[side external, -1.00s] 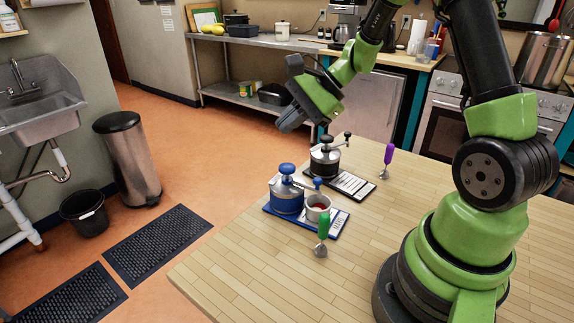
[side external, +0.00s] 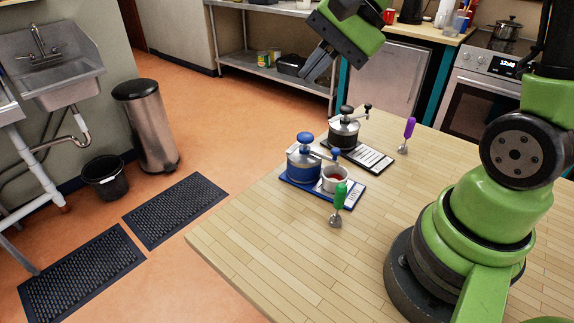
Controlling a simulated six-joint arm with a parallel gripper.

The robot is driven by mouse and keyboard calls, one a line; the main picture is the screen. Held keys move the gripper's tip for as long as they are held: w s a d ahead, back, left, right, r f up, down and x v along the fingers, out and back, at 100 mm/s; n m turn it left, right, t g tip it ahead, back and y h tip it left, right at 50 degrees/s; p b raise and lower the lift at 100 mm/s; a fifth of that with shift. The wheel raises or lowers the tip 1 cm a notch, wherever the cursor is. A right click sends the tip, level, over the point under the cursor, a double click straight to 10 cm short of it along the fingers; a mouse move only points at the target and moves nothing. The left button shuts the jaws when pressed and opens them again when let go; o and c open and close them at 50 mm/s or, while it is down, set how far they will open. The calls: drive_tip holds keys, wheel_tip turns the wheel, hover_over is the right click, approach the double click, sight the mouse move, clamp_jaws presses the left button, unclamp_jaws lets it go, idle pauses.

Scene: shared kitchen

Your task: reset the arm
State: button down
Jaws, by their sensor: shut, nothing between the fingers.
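My gripper (side external: 317,64) is near the top of the side external view. It is shut and empty, held in the air above and behind the table's far edge, apart from everything on the table. My green and black arm rises from its base at the right, and its upper part runs out of the picture.
A blue grinder (side external: 304,162) and a white cup (side external: 335,179) with red contents stand on a blue board. A black grinder (side external: 344,131) stands on a black board. A green-handled tool (side external: 338,205) and a purple-handled tool (side external: 407,133) stand nearby. The wooden table's (side external: 290,255) front left is clear.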

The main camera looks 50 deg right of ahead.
drive_tip(key=s+a+r+n+t+h, duration=0.1)
drive_tip(key=s+r+n, duration=0.1)
drive_tip(key=s+n, duration=0.2)
drive_tip(key=s+a+r+n+h, duration=0.2)
drive_tip(key=s+n, duration=0.3)
drive_tip(key=s, duration=0.4)
drive_tip(key=shift+r+t+h, duration=0.3)
drive_tip(key=shift+r+t, duration=0.1)
drive_tip(key=shift+r, duration=0.35)
